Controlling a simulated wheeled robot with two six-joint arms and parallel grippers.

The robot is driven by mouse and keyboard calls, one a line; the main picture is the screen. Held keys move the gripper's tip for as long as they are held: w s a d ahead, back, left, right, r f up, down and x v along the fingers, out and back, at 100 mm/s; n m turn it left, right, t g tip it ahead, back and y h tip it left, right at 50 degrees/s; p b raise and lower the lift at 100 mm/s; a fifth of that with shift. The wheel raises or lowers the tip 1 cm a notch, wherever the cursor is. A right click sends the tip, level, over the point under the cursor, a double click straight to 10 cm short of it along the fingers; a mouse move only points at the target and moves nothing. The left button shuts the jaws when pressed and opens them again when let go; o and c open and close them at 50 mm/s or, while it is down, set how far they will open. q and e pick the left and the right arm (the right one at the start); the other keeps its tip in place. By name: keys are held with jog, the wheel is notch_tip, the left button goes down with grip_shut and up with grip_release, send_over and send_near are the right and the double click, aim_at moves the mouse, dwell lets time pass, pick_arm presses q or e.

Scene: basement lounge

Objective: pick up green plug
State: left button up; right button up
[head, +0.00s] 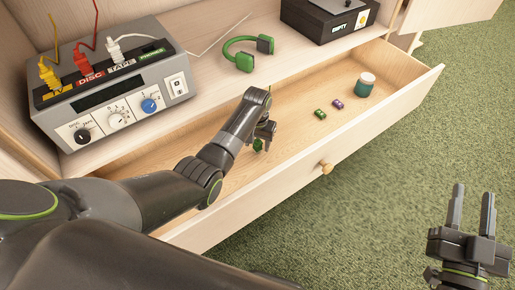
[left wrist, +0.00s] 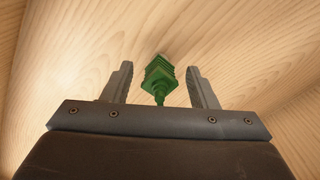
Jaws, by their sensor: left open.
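The green plug (left wrist: 159,78) lies in the open wooden drawer (head: 345,128). In the left wrist view it sits between the two spread fingers of my left gripper (left wrist: 160,84), with a gap on each side. In the head view a small part of the green plug (head: 258,145) shows beside my left gripper (head: 266,134), and the arm hides the rest. My left gripper is open and points down into the drawer. My right gripper (head: 472,210) is open and empty over the green carpet at the lower right.
Two small green and purple items (head: 320,114) (head: 338,103) and a dark green jar (head: 365,85) are farther along the drawer. A grey switch box (head: 110,90) with yellow, red and white plugs, green headphones (head: 246,55) and a black box (head: 325,20) stand on the shelf above.

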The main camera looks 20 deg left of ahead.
pick_arm(q)
jog(key=c, duration=1.1)
jog(key=shift+r, duration=0.1)
